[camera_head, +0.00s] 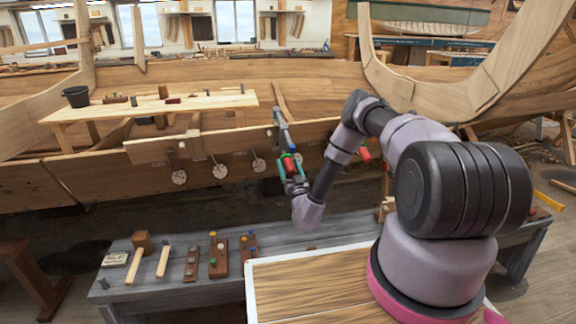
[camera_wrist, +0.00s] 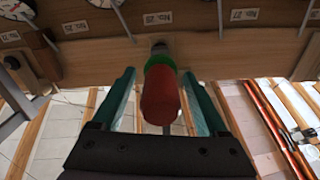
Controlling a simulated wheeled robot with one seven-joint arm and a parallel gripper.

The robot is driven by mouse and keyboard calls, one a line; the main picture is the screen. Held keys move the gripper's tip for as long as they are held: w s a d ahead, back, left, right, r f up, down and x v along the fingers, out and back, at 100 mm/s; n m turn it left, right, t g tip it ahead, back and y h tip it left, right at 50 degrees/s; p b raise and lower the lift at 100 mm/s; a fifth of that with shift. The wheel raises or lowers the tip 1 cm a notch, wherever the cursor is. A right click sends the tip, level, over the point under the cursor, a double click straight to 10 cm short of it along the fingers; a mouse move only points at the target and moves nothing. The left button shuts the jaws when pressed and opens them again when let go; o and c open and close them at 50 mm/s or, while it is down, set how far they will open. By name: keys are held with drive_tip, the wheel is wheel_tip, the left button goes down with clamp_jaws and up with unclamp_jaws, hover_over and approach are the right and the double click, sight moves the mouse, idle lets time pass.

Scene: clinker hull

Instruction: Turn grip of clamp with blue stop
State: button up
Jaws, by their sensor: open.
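A clamp with a grey bar (camera_head: 281,128) hangs on the hull plank. Its red grip (camera_head: 290,165) points down and out from the plank, with a small blue patch just above it. In the wrist view the red grip (camera_wrist: 160,95) has a green collar at its far end, and no blue stop shows there. My gripper (camera_head: 291,159) has teal fingers, one on each side of the grip. In the wrist view my gripper (camera_wrist: 160,76) is open, with a visible gap between each finger and the grip.
Another red grip (camera_head: 365,155) shows to the right, partly behind my arm. Round white dials (camera_head: 220,171) hang along the plank. A grey bench (camera_head: 190,255) below holds mallets and peg blocks. A plank table (camera_head: 150,106) with a dark bucket (camera_head: 76,96) stands behind.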

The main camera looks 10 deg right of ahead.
drive_tip(key=shift+w+a+r, duration=0.1)
drive_tip(key=shift+w+r, duration=0.05)
drive_tip(key=shift+w, duration=0.2)
clamp_jaws()
drive_tip(key=shift+n, duration=0.3)
